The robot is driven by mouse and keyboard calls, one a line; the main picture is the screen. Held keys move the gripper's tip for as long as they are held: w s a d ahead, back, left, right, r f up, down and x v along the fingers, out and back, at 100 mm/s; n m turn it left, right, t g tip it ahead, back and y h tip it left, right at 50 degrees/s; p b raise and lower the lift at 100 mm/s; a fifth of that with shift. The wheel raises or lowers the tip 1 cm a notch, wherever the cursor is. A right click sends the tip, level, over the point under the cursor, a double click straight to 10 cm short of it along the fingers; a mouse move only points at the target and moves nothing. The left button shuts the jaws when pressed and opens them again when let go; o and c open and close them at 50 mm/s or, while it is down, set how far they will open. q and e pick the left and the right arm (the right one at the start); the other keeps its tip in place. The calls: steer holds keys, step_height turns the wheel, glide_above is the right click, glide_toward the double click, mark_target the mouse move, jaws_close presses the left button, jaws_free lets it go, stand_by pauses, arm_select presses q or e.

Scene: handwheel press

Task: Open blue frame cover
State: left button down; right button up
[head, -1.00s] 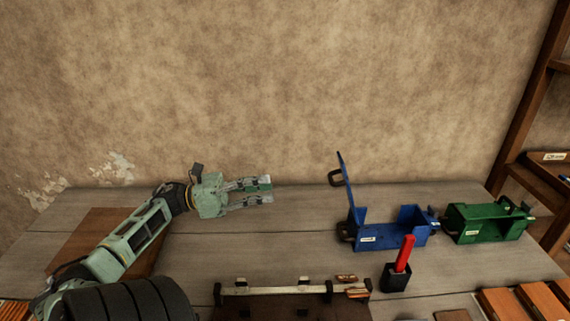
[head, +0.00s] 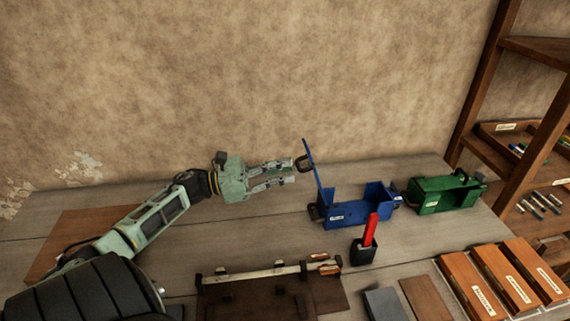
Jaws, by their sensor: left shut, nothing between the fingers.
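The blue frame (head: 347,212) stands on the table right of centre in the head view. Its blue cover (head: 311,166) is swung up at the frame's left end, nearly upright and leaning a little left, with a dark handle (head: 303,164) on its left face. My left gripper (head: 293,172) is shut and empty, its fingertips just left of the handle. I cannot tell whether they touch it. My right gripper is not in view.
A green frame (head: 440,195) stands right of the blue one. A dark holder (head: 362,252) with a red-handled item (head: 370,230) stands in front. A brown board with a metal rail (head: 262,273) lies nearer. Labelled wooden blocks (head: 505,283) are at right, below a shelf (head: 535,150).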

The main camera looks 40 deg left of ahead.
mark_target(301, 159)
arm_select(q)
steer(key=shift+w+d, duration=0.25)
steer(key=shift+w, duration=0.05)
steer(key=shift+g+y, duration=0.8)
steer(key=shift+g, duration=0.1)
steer(key=w+d+r, duration=0.1)
steer(key=w+d+r+p, duration=0.1)
steer(key=shift+w+r, duration=0.1)
steer(key=shift+w, duration=0.3)
steer(key=shift+w+d+r, duration=0.15)
steer(key=shift+w+d, duration=0.05)
steer(key=shift+d, duration=0.05)
steer(key=shift+w+r, duration=0.1)
steer(key=shift+r, duration=0.05)
